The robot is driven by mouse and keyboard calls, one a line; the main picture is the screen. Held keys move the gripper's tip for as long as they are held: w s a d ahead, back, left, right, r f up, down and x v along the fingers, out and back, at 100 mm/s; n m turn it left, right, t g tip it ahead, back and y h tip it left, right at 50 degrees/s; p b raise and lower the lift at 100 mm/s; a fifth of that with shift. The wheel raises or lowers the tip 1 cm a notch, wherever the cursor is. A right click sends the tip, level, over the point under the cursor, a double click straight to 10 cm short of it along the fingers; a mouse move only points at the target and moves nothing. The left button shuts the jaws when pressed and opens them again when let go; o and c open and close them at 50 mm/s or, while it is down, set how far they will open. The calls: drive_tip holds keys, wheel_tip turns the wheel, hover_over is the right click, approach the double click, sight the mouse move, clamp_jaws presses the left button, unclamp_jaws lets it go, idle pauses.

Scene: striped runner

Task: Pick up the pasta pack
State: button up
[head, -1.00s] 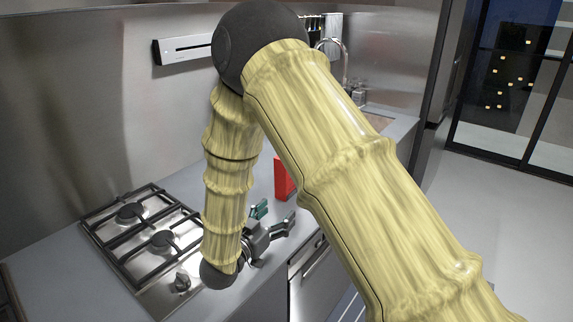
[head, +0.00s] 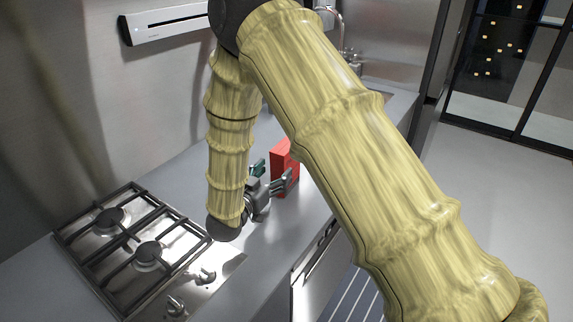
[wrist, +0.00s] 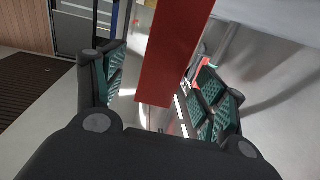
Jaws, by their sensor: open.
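A tall red box, seemingly the pasta pack (head: 288,160), stands upright on the grey counter in the head view. My gripper (head: 276,175) is open and close to the box, on its near side. In the wrist view the red pack (wrist: 172,55) shows between the two open fingers of my gripper (wrist: 160,85), with a gap visible on its left side. Whether a finger touches it I cannot tell. My arm hides part of the counter around it.
A gas hob (head: 140,250) lies on the counter to the left of my gripper. A steel tap (head: 342,30) stands farther back. A wall bar (head: 165,24) is above. A striped runner (head: 345,290) lies on the floor before the counter.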

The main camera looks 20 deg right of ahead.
sight(275, 171)
drive_tip(key=shift+w+d+f, duration=0.15)
drive_tip(key=shift+w+f, duration=0.2)
drive_tip(key=shift+w, duration=0.25)
drive_tip(key=shift+w+d+f, duration=0.15)
drive_tip(key=shift+w+f, duration=0.2)
drive_tip(key=shift+w, duration=0.2)
drive_tip(key=shift+w+d+r+p, duration=0.1)
drive_tip(key=shift+d+r+p, duration=0.05)
drive_tip(key=shift+d+p, duration=0.25)
drive_tip(key=shift+w+d+r+p, duration=0.1)
drive_tip(key=shift+d+r+p, duration=0.25)
drive_tip(key=shift+d+p, duration=0.45)
drive_tip(key=shift+w+d+f, duration=0.25)
drive_tip(key=shift+w+d, duration=0.1)
drive_tip(key=shift+w, duration=0.2)
drive_tip(key=shift+w+d+f, duration=0.2)
drive_tip(key=shift+w+d, duration=0.15)
drive_tip(key=shift+w, duration=0.15)
drive_tip(key=shift+s+r, duration=0.15)
drive_tip(key=shift+s, duration=0.1)
drive_tip(key=shift+c, duration=0.2)
drive_tip(key=shift+w, duration=0.15)
drive_tip(key=c, duration=1.3)
